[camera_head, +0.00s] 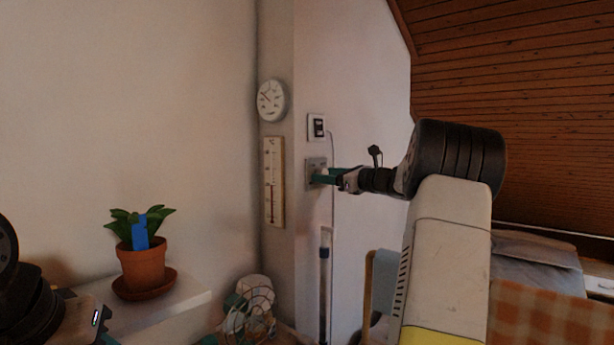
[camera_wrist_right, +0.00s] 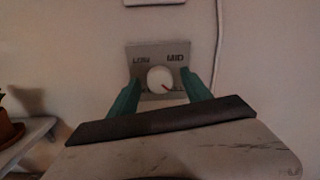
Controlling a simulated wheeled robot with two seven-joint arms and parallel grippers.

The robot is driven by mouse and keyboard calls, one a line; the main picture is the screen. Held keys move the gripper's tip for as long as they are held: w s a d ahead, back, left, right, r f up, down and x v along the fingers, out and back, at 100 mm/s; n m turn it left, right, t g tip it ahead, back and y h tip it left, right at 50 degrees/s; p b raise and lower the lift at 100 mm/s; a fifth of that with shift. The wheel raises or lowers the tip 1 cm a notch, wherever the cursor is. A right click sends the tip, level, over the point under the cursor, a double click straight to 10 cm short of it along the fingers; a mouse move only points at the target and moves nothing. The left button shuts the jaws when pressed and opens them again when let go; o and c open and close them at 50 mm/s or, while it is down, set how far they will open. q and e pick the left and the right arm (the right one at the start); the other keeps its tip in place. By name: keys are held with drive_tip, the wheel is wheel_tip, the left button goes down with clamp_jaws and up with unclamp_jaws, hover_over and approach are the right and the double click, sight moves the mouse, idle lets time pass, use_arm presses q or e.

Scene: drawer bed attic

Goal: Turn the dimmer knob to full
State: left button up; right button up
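The dimmer is a grey wall plate (camera_wrist_right: 131,56) with a round white knob (camera_wrist_right: 160,79), seen in the right wrist view.
Above the plate is a white-framed switch (camera_head: 316,127). A thermometer (camera_head: 274,182) and round dial (camera_head: 271,100) hang to the left. A potted plant (camera_head: 143,262) stands on a white shelf (camera_head: 180,307) at lower left. A wire-caged fan (camera_head: 248,308) is below.

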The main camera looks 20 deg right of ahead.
drive_tip(key=v, duration=0.7)
drive_tip(key=shift+s, duration=0.35)
drive_tip(key=shift+d, duration=0.1)
drive_tip(key=s+a+f+n+g, duration=0.4)
drive_tip(key=s+a+n, duration=0.35)
drive_tip(key=a, duration=0.45)
drive_tip(key=s+a+f+n+g, duration=0.4)
drive_tip(key=s+a+n, duration=0.35)
drive_tip(key=a, duration=0.35)
drive_tip(key=s+f+n+g+h, duration=0.1)
drive_tip(key=s+f+n+h, duration=0.2)
drive_tip(key=s+f+n, duration=0.2)
drive_tip(key=s+a+f+n+h, duration=0.1)
drive_tip(key=s+f+n+h, duration=0.2)
drive_tip(key=s+n, duration=0.6)
drive_tip(key=s+f, duration=0.2)
drive_tip(key=s, duration=0.2)
drive_tip(key=shift+a+f+g, duration=0.3)
drive_tip(key=shift+g, duration=0.1)
